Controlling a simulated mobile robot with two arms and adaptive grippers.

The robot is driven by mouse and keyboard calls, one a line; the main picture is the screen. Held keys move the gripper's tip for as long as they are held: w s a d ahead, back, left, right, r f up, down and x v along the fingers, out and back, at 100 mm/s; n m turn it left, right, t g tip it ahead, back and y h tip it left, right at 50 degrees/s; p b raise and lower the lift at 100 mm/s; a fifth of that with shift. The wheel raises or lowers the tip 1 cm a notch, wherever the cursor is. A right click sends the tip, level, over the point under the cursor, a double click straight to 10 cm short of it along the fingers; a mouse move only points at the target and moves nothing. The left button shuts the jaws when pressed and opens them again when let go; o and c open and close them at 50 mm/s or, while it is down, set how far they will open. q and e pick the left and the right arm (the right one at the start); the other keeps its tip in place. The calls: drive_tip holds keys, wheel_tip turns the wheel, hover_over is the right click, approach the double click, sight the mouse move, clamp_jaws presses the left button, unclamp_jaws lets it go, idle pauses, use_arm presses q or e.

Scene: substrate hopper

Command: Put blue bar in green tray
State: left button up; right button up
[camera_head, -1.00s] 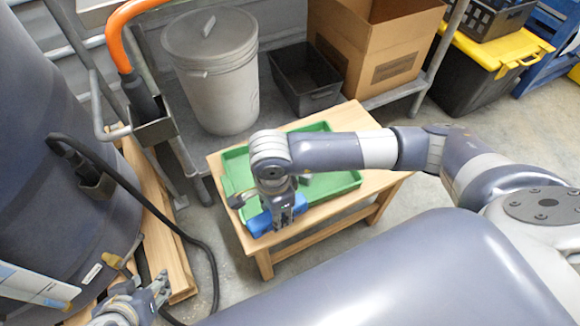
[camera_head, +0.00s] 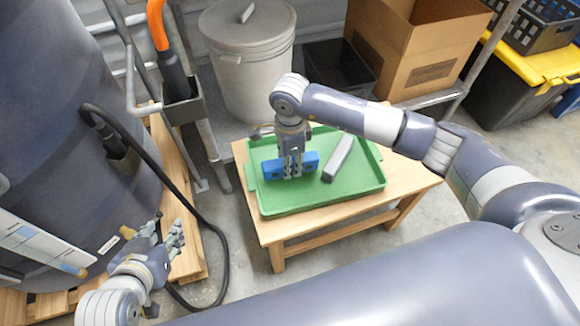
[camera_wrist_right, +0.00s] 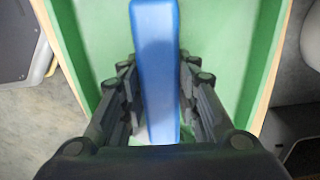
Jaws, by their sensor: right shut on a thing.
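The blue bar (camera_head: 270,169) is in my right gripper (camera_head: 292,172), over the left part of the green tray (camera_head: 340,198). In the right wrist view the blue bar (camera_wrist_right: 156,70) runs between the two fingers of my right gripper (camera_wrist_right: 158,95), which are shut on it. The tray floor shows beneath it; I cannot tell whether the bar touches the floor. The green tray lies on a small wooden table (camera_head: 335,229). My left gripper (camera_head: 165,240) is at the lower left, away from the tray, with its fingers apart and nothing between them.
A grey bar (camera_head: 338,158) lies in the tray, right of the blue bar. Behind the table stand a lidded grey bin (camera_head: 250,65), a black bin (camera_head: 338,68) and a cardboard box (camera_head: 415,50). A large dark drum (camera_head: 60,130) and a black hose (camera_head: 203,240) are at left.

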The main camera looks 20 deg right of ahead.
drive_tip(key=shift+w+d, duration=0.1)
drive_tip(key=shift+w, duration=0.5)
wheel_tip(320, 180, down, 4)
drive_tip(key=shift+r+b, duration=0.25)
drive_tip(key=shift+b, duration=0.4)
use_arm(q)
drive_tip(key=w+d+r+t+h, duration=0.1)
drive_tip(key=w+d+r+t, duration=0.1)
drive_tip(key=w+r+t, duration=0.1)
wheel_tip(320, 180, up, 2)
drive_tip(key=shift+w+r+t, duration=0.1)
drive_tip(key=shift+w+t, duration=0.2)
drive_tip(key=shift+w, duration=0.5)
use_arm(e)
drive_tip(key=shift+f, duration=0.1)
drive_tip(key=o, duration=1.2)
drive_tip(key=shift+c, duration=0.2)
use_arm(q)
drive_tip(key=shift+w+d+r+t, duration=0.1)
drive_tip(key=shift+w+r+t, duration=0.1)
drive_tip(key=shift+r+t, duration=0.1)
